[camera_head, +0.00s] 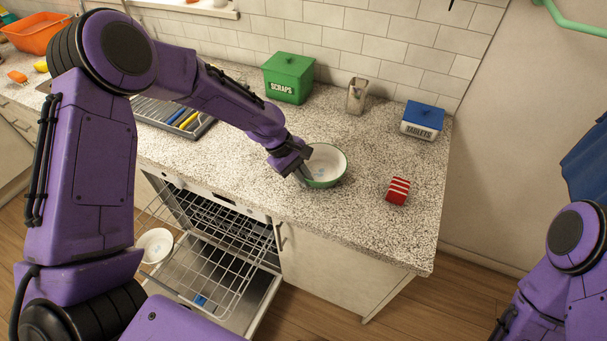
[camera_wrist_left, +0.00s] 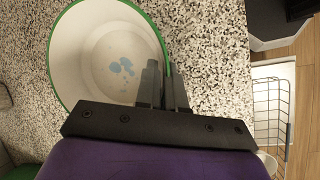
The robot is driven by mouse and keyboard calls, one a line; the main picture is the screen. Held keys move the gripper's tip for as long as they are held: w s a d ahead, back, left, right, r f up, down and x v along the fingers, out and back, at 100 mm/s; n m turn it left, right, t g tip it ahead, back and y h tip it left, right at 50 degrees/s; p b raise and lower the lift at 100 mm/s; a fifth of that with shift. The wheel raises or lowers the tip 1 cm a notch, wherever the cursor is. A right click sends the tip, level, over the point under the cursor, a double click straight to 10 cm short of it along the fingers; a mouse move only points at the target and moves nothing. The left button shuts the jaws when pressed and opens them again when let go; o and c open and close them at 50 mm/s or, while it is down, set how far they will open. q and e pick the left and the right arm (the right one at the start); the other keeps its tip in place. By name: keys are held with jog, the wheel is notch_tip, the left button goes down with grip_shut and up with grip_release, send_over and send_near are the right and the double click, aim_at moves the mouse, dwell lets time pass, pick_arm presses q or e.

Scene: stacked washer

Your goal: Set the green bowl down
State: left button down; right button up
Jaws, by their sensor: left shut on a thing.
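The green bowl (camera_head: 331,162) is white inside with blue marks and a green rim. It is upright, at the counter's middle near its front edge. I cannot tell whether its base touches the counter (camera_head: 345,215). My left gripper (camera_head: 303,173) is shut on the bowl's near-left rim. In the left wrist view, the fingers (camera_wrist_left: 163,88) of my left gripper straddle the wall of the bowl (camera_wrist_left: 95,60). My right arm shows at the lower right, its gripper out of view.
A red striped block (camera_head: 397,191) lies right of the bowl. A green SCRAPS box (camera_head: 288,78), a beige holder (camera_head: 357,95) and a blue-lidded TABLETS box (camera_head: 422,120) stand behind. An open dishwasher with a pulled-out rack (camera_head: 215,260) is below. The counter's front right is clear.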

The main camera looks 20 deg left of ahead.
pick_arm(q)
jog(key=shift+f, duration=0.1)
jog(key=c, duration=1.2)
grip_release()
jog(key=shift+c, duration=0.2)
jog(key=b+v, duration=0.1)
jog(key=v, duration=1.1)
